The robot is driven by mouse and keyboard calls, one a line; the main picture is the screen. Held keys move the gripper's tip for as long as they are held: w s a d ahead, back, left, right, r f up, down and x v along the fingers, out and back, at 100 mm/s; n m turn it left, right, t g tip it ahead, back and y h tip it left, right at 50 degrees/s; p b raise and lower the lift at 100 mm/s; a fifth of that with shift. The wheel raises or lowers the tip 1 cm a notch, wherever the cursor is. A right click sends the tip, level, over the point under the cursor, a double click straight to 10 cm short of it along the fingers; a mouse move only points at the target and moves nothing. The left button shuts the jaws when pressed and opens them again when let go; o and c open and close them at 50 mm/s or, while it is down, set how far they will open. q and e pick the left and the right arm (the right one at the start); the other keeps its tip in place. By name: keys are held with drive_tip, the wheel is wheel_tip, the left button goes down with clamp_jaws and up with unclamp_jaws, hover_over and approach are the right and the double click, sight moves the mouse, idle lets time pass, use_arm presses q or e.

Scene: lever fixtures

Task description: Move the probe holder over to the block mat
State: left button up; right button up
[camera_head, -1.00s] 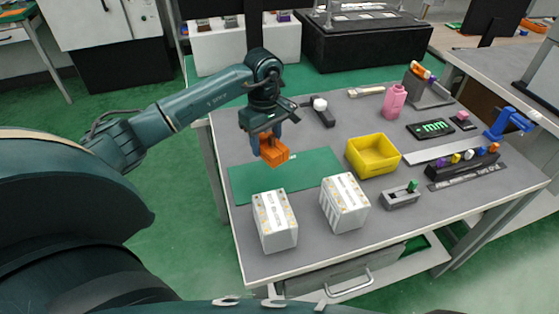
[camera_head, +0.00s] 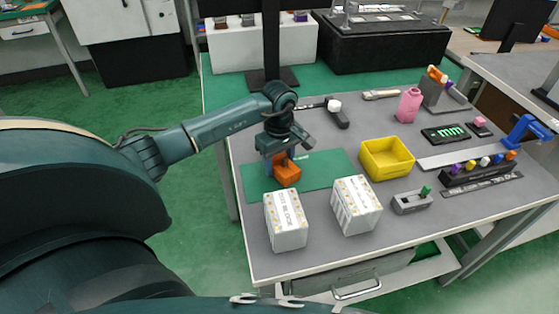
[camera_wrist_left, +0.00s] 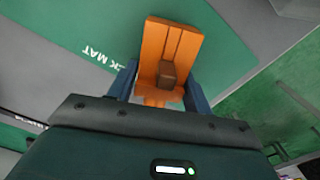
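The orange probe holder (camera_head: 287,176) is in my left gripper (camera_head: 280,160). In the left wrist view the gripper's two blue fingers (camera_wrist_left: 160,88) are on either side of the holder (camera_wrist_left: 170,50), which has a flat orange plate and a brown block on it. The green block mat (camera_head: 322,163) lies on the grey table. The holder is over the mat's left half in the head view; I cannot tell whether it touches it. The mat (camera_wrist_left: 185,15) with its white lettering also shows in the left wrist view. My right gripper is not in view.
Two white blocks (camera_head: 285,222) (camera_head: 356,206) stand at the mat's near edge. A yellow bin (camera_head: 386,158) is to its right, with a grey fixture with a green knob (camera_head: 412,201) nearby. A pink bottle (camera_head: 409,105) stands farther back.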

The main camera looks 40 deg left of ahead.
sight(279, 159)
use_arm(q)
drive_tip(key=o, duration=0.3)
drive_tip(key=shift+o, duration=0.2)
wheel_tip(279, 159, up, 12)
drive_tip(key=shift+r, duration=0.2)
drive_tip(key=shift+s, duration=0.1)
idle(0.6)
